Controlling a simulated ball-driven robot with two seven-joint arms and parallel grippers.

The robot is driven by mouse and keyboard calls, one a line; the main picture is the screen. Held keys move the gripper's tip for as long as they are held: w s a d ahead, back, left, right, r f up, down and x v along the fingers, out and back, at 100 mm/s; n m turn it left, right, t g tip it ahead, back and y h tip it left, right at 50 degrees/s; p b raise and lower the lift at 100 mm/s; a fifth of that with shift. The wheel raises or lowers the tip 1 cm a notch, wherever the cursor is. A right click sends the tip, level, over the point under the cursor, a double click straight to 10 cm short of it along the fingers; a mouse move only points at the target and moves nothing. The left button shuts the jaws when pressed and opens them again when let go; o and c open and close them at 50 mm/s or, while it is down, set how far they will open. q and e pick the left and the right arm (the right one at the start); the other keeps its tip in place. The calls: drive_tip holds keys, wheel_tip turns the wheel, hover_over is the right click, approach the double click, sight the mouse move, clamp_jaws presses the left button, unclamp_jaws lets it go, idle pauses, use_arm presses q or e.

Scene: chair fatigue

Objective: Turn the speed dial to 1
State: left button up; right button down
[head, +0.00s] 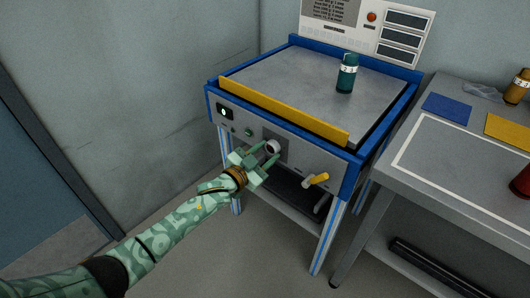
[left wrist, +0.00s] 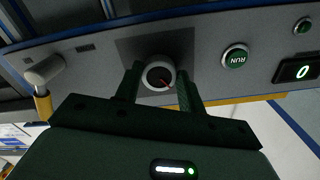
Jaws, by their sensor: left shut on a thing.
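The speed dial (head: 273,146) is a round, pale knob on a dark square plate on the machine's front panel. In the left wrist view the dial (left wrist: 158,74) shows a dark face with a red pointer, and the picture is upside down. My left gripper (head: 266,154) is at the panel, shut on the dial. In the left wrist view its fingers (left wrist: 159,84) lie on either side of the knob. The numbers around the dial cannot be made out. My right gripper is in neither view.
A green RUN button (left wrist: 235,58) sits beside the dial. A lever with a yellow grip (head: 317,180) sticks out of the panel to the right. A grey table (head: 440,185) stands at right.

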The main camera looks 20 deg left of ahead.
use_arm(q)
drive_tip(key=shift+m, duration=0.8)
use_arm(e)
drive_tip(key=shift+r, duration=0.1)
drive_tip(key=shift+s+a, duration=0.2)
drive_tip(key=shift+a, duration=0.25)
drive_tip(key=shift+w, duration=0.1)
